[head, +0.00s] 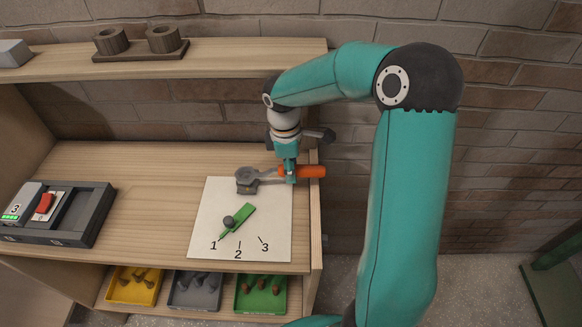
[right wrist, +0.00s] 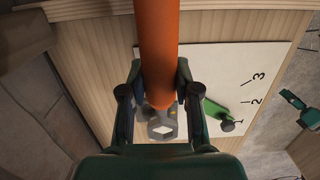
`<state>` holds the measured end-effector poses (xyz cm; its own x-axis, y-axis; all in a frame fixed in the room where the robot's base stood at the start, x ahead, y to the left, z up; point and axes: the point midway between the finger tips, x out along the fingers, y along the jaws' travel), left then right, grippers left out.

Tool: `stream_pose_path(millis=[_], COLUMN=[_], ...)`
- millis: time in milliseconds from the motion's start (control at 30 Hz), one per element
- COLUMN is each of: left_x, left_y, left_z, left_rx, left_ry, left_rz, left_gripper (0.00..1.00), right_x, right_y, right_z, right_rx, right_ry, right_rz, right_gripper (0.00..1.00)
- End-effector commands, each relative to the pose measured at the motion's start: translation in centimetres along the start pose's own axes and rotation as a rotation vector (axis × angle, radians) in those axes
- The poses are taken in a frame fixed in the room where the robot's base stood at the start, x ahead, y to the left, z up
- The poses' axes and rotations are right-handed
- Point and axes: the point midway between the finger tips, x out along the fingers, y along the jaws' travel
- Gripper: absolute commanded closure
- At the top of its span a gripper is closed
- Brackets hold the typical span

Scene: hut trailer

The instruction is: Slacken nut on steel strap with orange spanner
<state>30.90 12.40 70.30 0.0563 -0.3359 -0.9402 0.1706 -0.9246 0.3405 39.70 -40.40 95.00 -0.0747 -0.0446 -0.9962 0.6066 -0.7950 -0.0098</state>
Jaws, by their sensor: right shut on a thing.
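The orange spanner has an orange handle (head: 314,171) and a grey metal end that reaches left over the back of the white board. My right gripper (head: 291,178) is shut on the spanner; the handle (right wrist: 157,50) runs up between its fingers in the wrist view. The spanner's grey end meets a small grey metal piece (head: 247,188), seemingly the steel strap with its nut. The nut itself is hidden or too small to make out. In the wrist view a grey end (right wrist: 163,128) shows a light angular opening; I cannot tell whether it encloses the nut.
A green pointer (head: 240,219) with a grey knob lies on the white board (head: 277,205), near marks 1, 2, 3. A dark grey device (head: 80,225) with a red switch stands left. Yellow, grey and green trays sit below. The upper shelf (head: 215,63) overhangs behind.

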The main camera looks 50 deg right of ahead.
Motion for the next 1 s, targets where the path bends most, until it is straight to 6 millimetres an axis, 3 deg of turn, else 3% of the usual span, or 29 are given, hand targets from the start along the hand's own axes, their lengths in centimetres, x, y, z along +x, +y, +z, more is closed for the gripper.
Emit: stream_pose_path(millis=[33, 167, 500, 1000], left_x=[-0.4, -0.8, -4.0, -4.1], left_y=[0.1, 0.3, 1.5, 1.5], left_z=[0.0, 0.0, 0.0, 0.0], left_rx=[0.0, 0.0, 0.0, 0.0], left_ry=[0.0, 0.0, 0.0, 0.0], left_rz=[0.0, 0.0, 0.0, 0.0], left_gripper=[0.6, 0.6, 0.6, 0.6], right_x=[-1.0, -1.6, -5.8, -5.9], right_y=[0.6, 0.7, 0.6, 0.6], right_z=[0.0, 0.0, 0.5, 0.5], right_rx=[0.007, 0.008, 0.009, 0.009], right_ry=[0.01, 0.011, 0.01, 0.01], right_rz=[0.018, 0.02, 0.02, 0.02], right_gripper=[1.0, 1.0, 1.0, 1.0])
